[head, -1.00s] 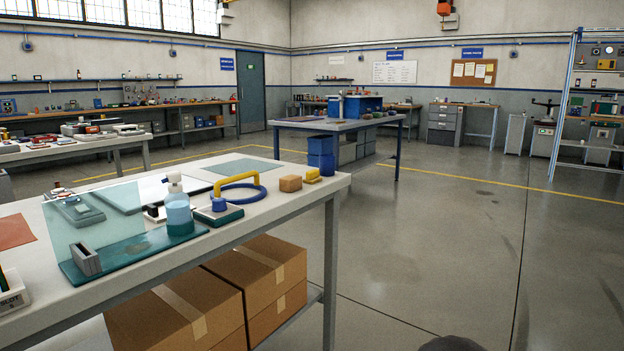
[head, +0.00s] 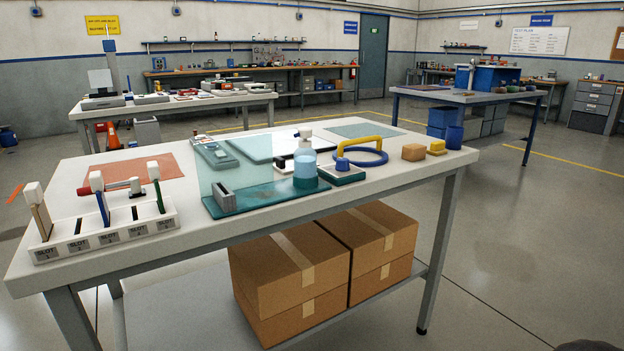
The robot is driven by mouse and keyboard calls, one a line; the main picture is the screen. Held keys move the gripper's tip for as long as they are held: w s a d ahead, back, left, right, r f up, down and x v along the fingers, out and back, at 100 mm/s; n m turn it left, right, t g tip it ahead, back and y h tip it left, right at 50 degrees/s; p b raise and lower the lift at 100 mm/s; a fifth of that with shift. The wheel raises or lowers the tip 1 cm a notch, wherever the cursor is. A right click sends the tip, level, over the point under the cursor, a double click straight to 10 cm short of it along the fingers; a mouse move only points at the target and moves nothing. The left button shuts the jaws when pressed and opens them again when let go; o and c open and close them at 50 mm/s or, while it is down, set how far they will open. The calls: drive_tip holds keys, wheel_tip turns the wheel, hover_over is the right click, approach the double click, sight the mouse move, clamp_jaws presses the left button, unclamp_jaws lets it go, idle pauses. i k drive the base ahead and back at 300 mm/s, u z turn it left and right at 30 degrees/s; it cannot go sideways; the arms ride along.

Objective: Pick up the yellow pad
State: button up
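The yellow pad (head: 436,147) appears as a small yellow block near the right end of the white workbench (head: 390,188). It sits just right of a tan-orange block (head: 413,152), with a narrow gap between them. Nothing is on top of the pad. My gripper is not in view.
A blue ring (head: 362,158) with a yellow handle and a clear pump bottle (head: 305,170) stand left of the blocks. A transparent upright panel and a slotted white rack (head: 105,235) are further left. Cardboard boxes (head: 330,255) lie below.

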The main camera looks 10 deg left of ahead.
sight(437, 148)
drive_tip(key=u, duration=0.55)
drive_tip(key=i, duration=1)
drive_tip(key=z, duration=0.1)
